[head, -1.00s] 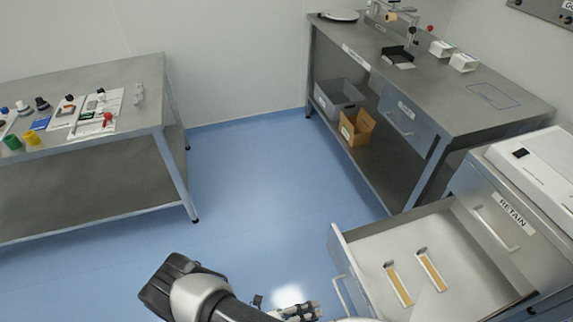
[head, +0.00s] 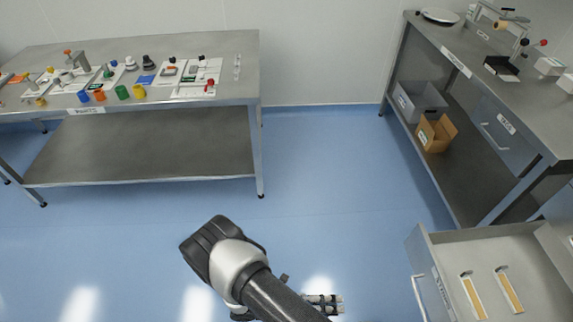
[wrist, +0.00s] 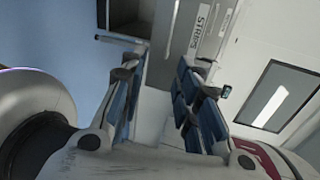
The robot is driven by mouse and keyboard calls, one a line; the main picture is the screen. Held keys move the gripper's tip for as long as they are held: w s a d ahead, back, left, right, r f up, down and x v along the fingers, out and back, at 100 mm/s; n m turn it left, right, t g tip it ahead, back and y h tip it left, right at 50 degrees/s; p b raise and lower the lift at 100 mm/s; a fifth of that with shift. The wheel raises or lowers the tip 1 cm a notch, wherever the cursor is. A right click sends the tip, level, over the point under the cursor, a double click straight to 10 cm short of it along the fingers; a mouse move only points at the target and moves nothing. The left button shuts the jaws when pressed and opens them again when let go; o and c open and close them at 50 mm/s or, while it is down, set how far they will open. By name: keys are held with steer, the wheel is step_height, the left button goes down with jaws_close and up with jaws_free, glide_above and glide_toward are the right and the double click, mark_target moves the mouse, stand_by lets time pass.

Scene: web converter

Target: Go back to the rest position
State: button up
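My gripper (head: 325,303) shows at the bottom of the head view, over the blue floor and left of the open drawer. In the wrist view my gripper (wrist: 160,85) has its two blue-padded fingers apart, with nothing between them. The upper part of my arm hides some of the gripper's base in the head view.
The open drawer (head: 440,240) at the lower right holds two pale strips (head: 508,290). A steel bench (head: 150,110) with parts stands at the left, another bench (head: 480,70) at the right. A cabinet face labelled STRIPS (wrist: 200,35) shows in the wrist view. Blue floor (head: 330,180) between the benches is clear.

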steer(key=w+a+r+m+g+y, duration=0.1)
steer(key=w+r+m+y, duration=0.15)
steer(key=r+m, duration=0.5)
steer(key=w+r+m+g+y, duration=0.25)
steer(key=r+m, duration=0.25)
steer(key=r, duration=0.5)
steer(key=w+a+r+m+y, duration=0.1)
steer(key=w+r+m+y, duration=0.1)
steer(key=r+m+y, duration=0.5)
steer(key=s+d+r+m+t+y, duration=0.1)
steer(key=s+d+r+m+t, duration=0.1)
steer(key=r+m, duration=0.6)
steer(key=s+d+r+m+t+y, duration=0.2)
steer(key=s+r+m+t, duration=0.3)
steer(key=r, duration=0.8)
steer(key=s+m, duration=0.2)
steer(key=m, duration=0.1)
steer(key=shift+s+d, duration=0.3)
